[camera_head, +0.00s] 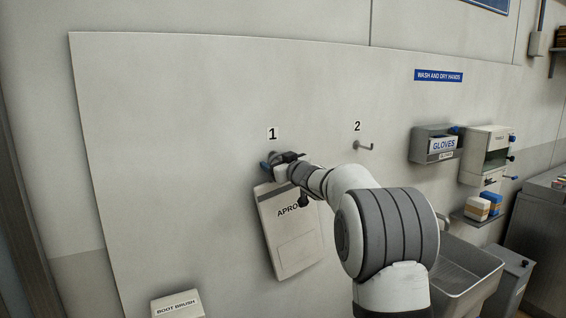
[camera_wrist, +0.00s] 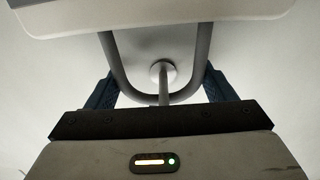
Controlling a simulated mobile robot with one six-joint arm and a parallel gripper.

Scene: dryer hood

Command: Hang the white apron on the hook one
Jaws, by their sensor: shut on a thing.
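The white apron (camera_head: 290,235) is a flat panel lettered "APRO…", hanging slightly tilted below my gripper (camera_head: 272,164) against the wall panel. My gripper is just under the label "1" and is shut on the apron's grey loop. In the wrist view, the blue fingers of my gripper (camera_wrist: 162,92) lie on both sides of the U-shaped loop (camera_wrist: 203,55), and the apron's edge (camera_wrist: 150,15) crosses the top. Hook one (camera_wrist: 163,70), a round base with a post, shows inside the loop's outline. I cannot tell whether the loop rests on it. My gripper hides hook one in the head view.
Hook two (camera_head: 364,146) is bare, to the right. A glove box (camera_head: 436,144), a dispenser (camera_head: 486,152) and a grey sink (camera_head: 462,272) are further right. A boot brush box (camera_head: 178,304) is at the lower left. The panel left of the apron is clear.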

